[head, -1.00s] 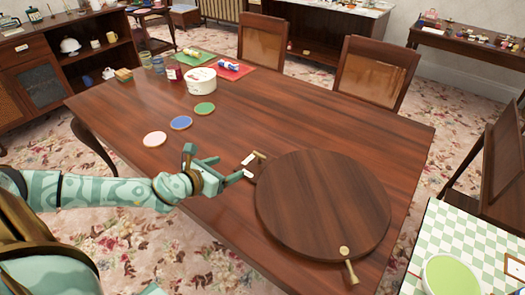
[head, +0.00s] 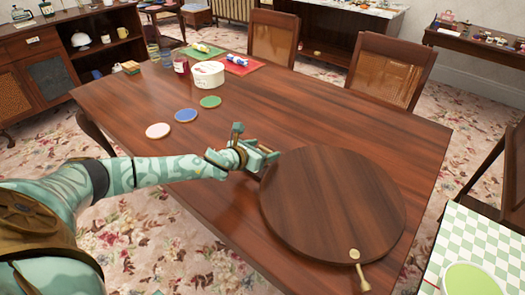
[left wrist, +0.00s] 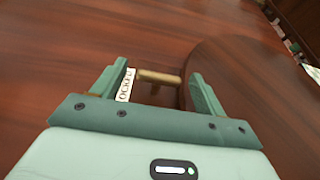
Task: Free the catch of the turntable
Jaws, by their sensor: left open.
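The turntable (head: 333,205) is a round dark wooden disc on the table; its edge shows at the right in the left wrist view (left wrist: 245,85). A brass catch handle (left wrist: 158,77) lies at its left edge, beside a white lettered label (left wrist: 125,86) whose text is only partly readable. My left gripper (head: 268,156) is open at the turntable's left edge. In the left wrist view its fingers (left wrist: 158,70) stand either side of the brass handle, not closed on it. In the head view the gripper hides the handle. My right gripper is out of view.
Pink, blue (head: 186,115) and green discs, a white round box (head: 207,75) and jars stand toward the back left. Chairs (head: 385,72) stand beyond. The table's middle is clear.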

